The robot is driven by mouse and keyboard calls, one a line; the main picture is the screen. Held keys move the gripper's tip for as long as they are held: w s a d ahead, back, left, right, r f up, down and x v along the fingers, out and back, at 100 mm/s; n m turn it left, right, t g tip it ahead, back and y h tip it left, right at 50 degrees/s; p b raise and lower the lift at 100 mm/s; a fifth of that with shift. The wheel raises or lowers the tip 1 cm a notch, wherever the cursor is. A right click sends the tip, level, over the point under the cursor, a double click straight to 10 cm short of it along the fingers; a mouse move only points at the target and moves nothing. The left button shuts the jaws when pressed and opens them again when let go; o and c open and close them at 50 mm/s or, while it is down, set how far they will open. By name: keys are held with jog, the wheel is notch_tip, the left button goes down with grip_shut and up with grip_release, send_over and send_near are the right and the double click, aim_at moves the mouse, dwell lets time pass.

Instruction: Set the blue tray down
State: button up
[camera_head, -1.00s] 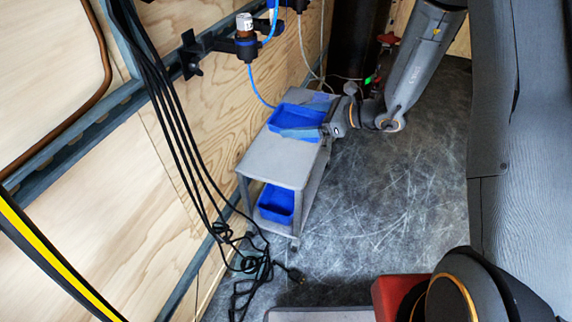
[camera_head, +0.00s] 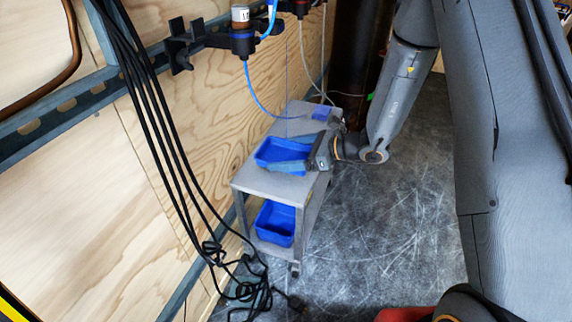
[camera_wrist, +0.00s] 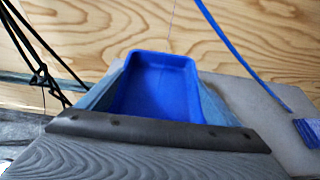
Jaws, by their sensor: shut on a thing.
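The blue tray (camera_head: 281,152) is an open, empty rectangular tray over the near half of the grey cart's top (camera_head: 262,184). It looks level, and I cannot tell whether it touches the top. My gripper (camera_head: 297,164) reaches in from the right and is shut on the tray. In the wrist view the tray (camera_wrist: 155,85) sits between my two grey-blue fingers, one along each side wall. The gripper's dark edge hides the tray's near end.
Another blue tray (camera_head: 275,222) is on the cart's lower shelf. A small blue item (camera_head: 322,112) lies at the far end of the top. The plywood wall, a hanging blue hose (camera_head: 256,92) and black cables (camera_head: 150,115) are close on the left. Scratched floor is clear on the right.

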jog(key=shift+f+b, duration=0.45)
jog(key=shift+f, duration=1.25)
jog(key=shift+f, duration=0.1)
jog(key=o, duration=1)
jog(key=shift+o, duration=0.2)
